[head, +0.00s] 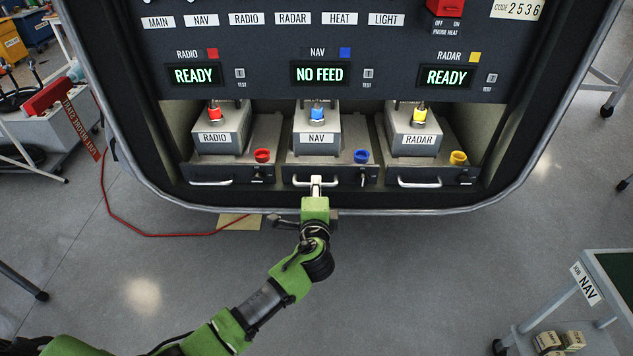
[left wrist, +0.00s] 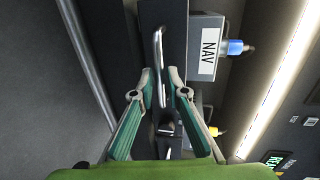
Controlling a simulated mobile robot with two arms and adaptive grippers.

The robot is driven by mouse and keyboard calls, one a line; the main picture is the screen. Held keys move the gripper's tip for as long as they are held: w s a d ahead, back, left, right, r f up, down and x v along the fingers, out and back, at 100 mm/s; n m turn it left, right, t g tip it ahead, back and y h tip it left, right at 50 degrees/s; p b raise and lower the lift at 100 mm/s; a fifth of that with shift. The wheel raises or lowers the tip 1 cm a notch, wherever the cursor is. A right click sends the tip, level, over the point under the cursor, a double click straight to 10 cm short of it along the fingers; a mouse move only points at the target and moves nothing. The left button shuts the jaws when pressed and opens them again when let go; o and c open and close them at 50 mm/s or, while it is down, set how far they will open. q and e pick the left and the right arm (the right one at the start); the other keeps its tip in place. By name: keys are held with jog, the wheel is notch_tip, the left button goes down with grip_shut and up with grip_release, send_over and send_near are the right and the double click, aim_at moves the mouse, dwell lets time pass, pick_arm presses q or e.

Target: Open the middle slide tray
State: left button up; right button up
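The middle slide tray (head: 333,160) carries the grey NAV box (head: 316,138) with a blue connector. Its front sits about level with the trays on either side. Its handle (head: 300,180) is a pale bar, which also shows in the left wrist view (left wrist: 159,50). My left gripper (head: 316,182) is at this handle. In the left wrist view, its fingers (left wrist: 161,74) stand on either side of the handle bar, with a small gap showing between bar and fingertips, so it looks open. My right gripper is in neither view.
The RADIO tray (head: 265,142) and the RADAR tray (head: 450,155) flank the middle one. The panel above reads NO FEED (head: 319,73) for NAV. A cart labelled NAV (head: 585,285) stands at the lower right. The floor in front of the bay is mostly clear; a red cable (head: 160,234) lies at left.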

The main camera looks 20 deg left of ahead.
pick_arm(q)
jog(key=shift+x, duration=0.95)
grip_shut()
jog(key=shift+s+d+f, duration=0.1)
